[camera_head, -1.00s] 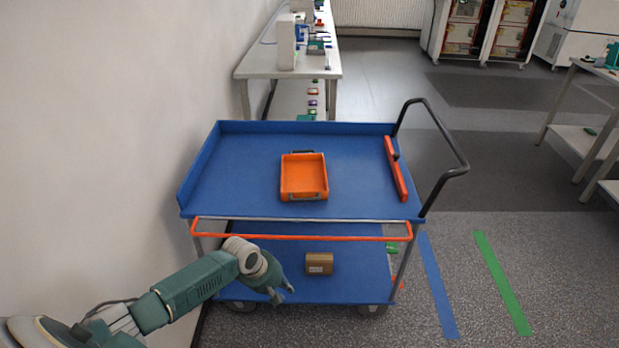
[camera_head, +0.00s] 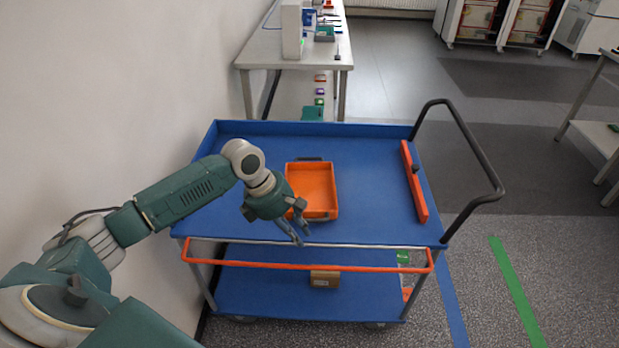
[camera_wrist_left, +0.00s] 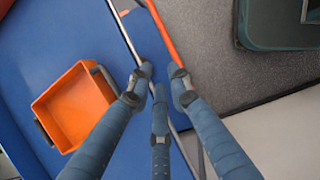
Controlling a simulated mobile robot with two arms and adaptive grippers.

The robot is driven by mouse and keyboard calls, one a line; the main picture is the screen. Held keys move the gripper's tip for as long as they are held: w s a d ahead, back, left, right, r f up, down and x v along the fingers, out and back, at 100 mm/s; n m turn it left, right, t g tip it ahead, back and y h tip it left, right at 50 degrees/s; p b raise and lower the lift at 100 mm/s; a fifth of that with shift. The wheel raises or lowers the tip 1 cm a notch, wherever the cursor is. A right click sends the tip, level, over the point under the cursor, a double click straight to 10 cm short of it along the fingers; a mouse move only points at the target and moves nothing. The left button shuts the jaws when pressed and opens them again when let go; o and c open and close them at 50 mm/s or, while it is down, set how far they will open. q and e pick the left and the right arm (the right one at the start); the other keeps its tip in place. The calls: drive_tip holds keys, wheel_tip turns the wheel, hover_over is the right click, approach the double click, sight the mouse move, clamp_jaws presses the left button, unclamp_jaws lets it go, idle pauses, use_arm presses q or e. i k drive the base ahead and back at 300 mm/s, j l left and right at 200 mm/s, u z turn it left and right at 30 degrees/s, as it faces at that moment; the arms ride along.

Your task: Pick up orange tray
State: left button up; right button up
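The orange tray (camera_head: 322,176) is an open shallow box with dark handles. It lies on the blue top shelf (camera_head: 375,160) of a trolley, near the middle. My left gripper (camera_head: 298,234) is above the shelf's front edge, in front of the tray, and covers part of its left front side. In the left wrist view the tray (camera_wrist_left: 76,105) is left of the fingers (camera_wrist_left: 159,78), clear of them. The fingers are spread with nothing between them. My right gripper does not show.
A grey rail and an orange bar (camera_head: 350,266) run along the trolley's front. A red-orange bar (camera_head: 414,185) lies on the shelf's right side, by the black handle (camera_head: 480,150). A brown box (camera_head: 325,279) is on the lower shelf. A wall is on the left.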

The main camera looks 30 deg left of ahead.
sight(315, 182)
drive_tip(key=i+j, duration=0.95)
drive_tip(key=i, duration=0.2)
